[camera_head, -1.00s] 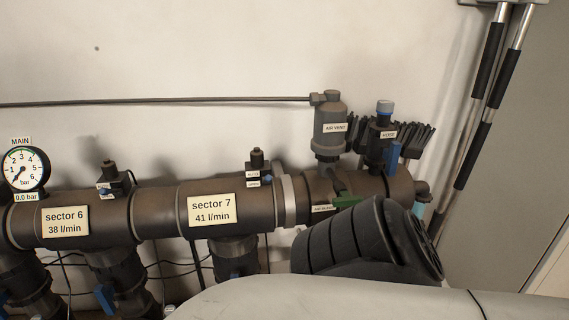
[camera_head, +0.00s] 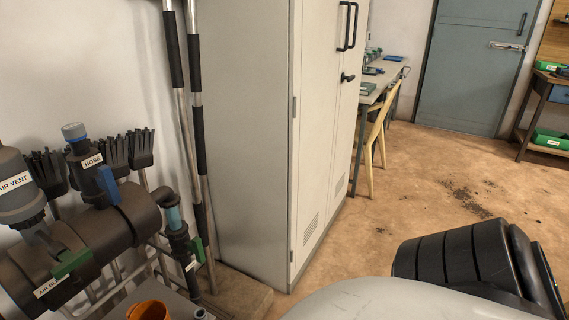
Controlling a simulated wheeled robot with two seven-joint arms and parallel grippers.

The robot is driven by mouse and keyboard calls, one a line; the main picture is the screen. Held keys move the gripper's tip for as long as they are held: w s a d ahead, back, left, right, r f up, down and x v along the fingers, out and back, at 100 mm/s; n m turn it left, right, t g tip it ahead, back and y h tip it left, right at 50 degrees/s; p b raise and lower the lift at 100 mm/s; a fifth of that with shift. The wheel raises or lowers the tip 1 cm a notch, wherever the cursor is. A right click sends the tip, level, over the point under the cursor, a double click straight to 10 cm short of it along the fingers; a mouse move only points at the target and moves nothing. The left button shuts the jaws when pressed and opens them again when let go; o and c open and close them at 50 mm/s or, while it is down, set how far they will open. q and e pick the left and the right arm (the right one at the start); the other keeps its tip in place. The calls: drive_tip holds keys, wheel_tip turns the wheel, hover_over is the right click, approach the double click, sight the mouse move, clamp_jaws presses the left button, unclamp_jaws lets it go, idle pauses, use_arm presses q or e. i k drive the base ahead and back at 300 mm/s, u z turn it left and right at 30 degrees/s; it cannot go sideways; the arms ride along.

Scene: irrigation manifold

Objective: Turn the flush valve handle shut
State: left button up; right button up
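At the right end of the dark manifold pipe (camera_head: 105,228), an elbow leads down through a light blue section to a small valve with a green handle (camera_head: 196,249). The handle stands roughly upright beside the valve body. A small white tag there is too small to read, so I cannot confirm it is the flush valve. Another green handle (camera_head: 72,263) sits on the valve labelled as air bleed, with its label partly cut off. A blue handle (camera_head: 108,185) is on the HOSE valve. Neither gripper is in view; only part of my arm shows at lower right.
A tall grey cabinet (camera_head: 250,130) stands right of the manifold, with long poles (camera_head: 196,120) leaning between them. An orange container (camera_head: 149,311) is at the bottom edge. Open floor (camera_head: 420,220) lies right of the cabinet, before a desk, a chair and a door.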

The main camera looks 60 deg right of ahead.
sight(194, 247)
drive_tip(key=z, duration=1.4)
drive_tip(key=i, duration=0.5)
drive_tip(key=u, duration=1.25)
